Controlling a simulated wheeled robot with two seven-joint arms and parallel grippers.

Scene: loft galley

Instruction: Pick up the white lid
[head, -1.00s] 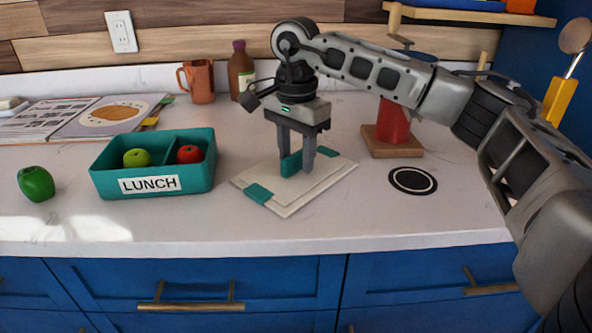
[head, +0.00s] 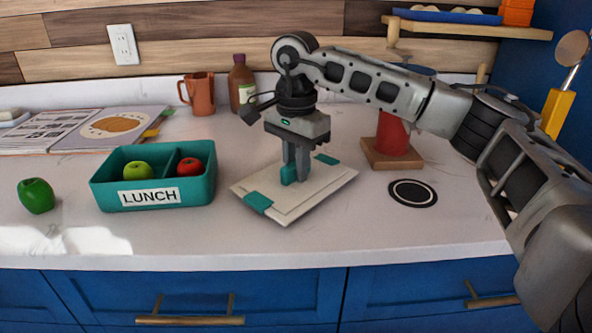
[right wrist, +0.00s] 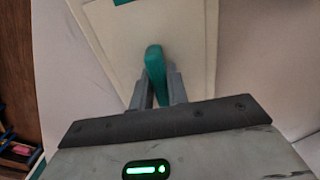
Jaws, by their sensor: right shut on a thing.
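The white lid (head: 322,187) is a flat rectangular board with teal clips at two ends and a teal upright handle (head: 288,174) in its middle. In the head view it is in the middle of the counter, right of the lunch box. My right gripper (head: 297,176) points down over it and is shut on the handle. The right wrist view shows both fingers against the teal handle (right wrist: 154,65), with the lid's pale face (right wrist: 190,45) beyond. I cannot tell for sure whether the lid touches the counter. My left gripper is not in view.
A teal lunch box (head: 206,188) holds a green and a red fruit. A green pepper (head: 36,196) is left of it. A black disc (head: 413,193) and a red object on a wooden base (head: 392,160) are right. A mug (head: 199,94), bottle (head: 242,82) and open book (head: 75,132) are behind.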

